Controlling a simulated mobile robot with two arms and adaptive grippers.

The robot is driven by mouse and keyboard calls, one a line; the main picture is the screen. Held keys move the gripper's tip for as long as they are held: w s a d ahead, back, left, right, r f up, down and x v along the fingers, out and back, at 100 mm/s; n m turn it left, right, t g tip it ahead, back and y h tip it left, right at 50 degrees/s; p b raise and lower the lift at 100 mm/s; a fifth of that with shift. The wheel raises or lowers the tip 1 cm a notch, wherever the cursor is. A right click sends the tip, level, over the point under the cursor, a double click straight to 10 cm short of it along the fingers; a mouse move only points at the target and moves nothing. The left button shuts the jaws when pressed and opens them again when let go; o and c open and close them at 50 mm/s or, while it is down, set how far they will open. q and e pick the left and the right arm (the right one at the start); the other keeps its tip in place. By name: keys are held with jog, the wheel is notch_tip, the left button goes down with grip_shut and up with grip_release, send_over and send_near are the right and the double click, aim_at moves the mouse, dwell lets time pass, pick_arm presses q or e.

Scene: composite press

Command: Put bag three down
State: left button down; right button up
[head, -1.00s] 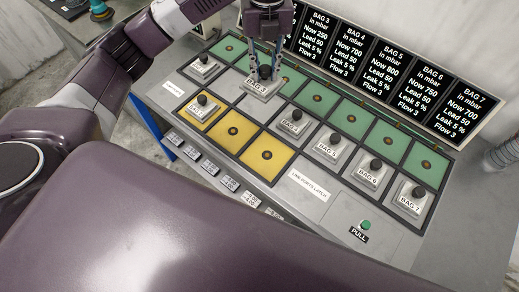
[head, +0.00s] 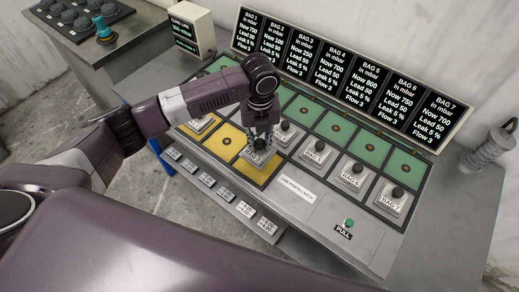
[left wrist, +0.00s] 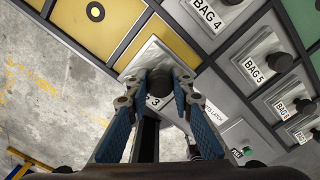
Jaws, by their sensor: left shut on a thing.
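The bag three block (head: 254,157), a grey plate with a dark knob and a "BAG 3" label, is at the rightmost yellow square (head: 262,177) of the front row. My left gripper (head: 261,143) points down and is shut on its knob. In the left wrist view the block (left wrist: 152,58) is between the blue-padded fingers (left wrist: 157,85), its label partly hidden. It looks low over the yellow square (left wrist: 178,40); I cannot tell whether it touches. My right gripper is not in view.
Bag 4 (head: 286,133), bag 5 (head: 315,154), bag 6 (head: 353,176) and bag 7 (head: 393,203) blocks stand to the right. Another block (head: 200,124) is on the left yellow square. The middle yellow square (head: 229,139) is free. A readout panel (head: 345,75) stands behind.

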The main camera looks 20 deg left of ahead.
aim_at(259, 153)
pick_arm(q)
jog(key=shift+f, duration=0.75)
notch_tip(259, 153, down, 3)
jog(key=shift+f+p, duration=0.15)
jog(key=shift+p, duration=0.25)
jog(key=shift+f, duration=0.15)
jog(key=c, duration=1.7)
grip_release()
jog(key=shift+f, duration=0.15)
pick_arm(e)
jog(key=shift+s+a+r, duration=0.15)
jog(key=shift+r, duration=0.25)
